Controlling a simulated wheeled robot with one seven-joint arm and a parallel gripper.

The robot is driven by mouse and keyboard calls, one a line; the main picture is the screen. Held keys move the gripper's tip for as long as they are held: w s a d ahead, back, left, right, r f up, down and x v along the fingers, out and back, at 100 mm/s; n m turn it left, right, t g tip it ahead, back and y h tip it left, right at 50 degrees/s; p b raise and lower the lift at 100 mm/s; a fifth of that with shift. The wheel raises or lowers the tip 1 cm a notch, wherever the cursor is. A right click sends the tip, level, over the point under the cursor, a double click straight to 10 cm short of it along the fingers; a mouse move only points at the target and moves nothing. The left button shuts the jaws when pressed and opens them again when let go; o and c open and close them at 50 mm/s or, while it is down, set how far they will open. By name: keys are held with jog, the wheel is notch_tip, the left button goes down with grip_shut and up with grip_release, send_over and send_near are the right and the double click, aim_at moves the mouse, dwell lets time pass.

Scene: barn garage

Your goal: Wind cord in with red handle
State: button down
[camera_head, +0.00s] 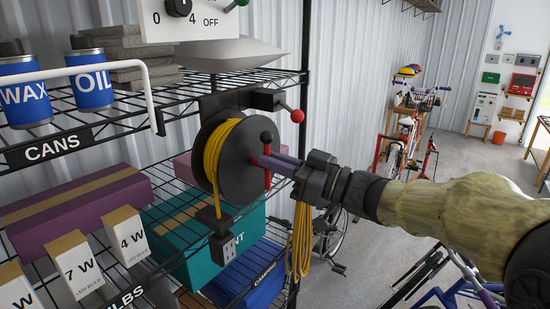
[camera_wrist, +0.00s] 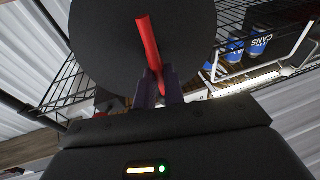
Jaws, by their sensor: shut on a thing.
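A black cord reel (camera_head: 255,178) hangs at the end of the wire shelf, with yellow cord (camera_head: 222,150) wound around it. More yellow cord (camera_head: 301,240) hangs in loose strands below my gripper. The red handle (camera_head: 267,180) stands on the reel's face; in the wrist view it is a red bar (camera_wrist: 147,38) in front of the black disc (camera_wrist: 95,45). My gripper (camera_head: 262,161) has purple fingers, which reach the handle from the right and are shut on it. In the wrist view the fingers (camera_wrist: 158,80) sit either side of the bar's lower part.
A red-knobbed lever (camera_head: 297,115) juts out just above the reel. An outlet box (camera_head: 228,248) hangs below it. Wire shelves (camera_head: 130,118) with cans and boxes fill the left. A bicycle (camera_head: 338,235) stands behind my arm. Open floor lies to the right.

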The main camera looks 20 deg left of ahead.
jog(key=shift+f, duration=0.5)
jog(key=c, duration=1.5)
grip_release()
jog(key=shift+w, duration=0.1)
jog(key=shift+o, duration=0.2)
jog(key=shift+r, duration=0.15)
jog(key=shift+r, duration=0.1)
jog(key=b+v, duration=0.6)
jog(key=v, duration=1.1)
jog(key=shift+d+b, duration=0.2)
jog(key=shift+b, duration=0.15)
jog(key=shift+w+m, duration=0.1)
jog(key=shift+m, duration=0.2)
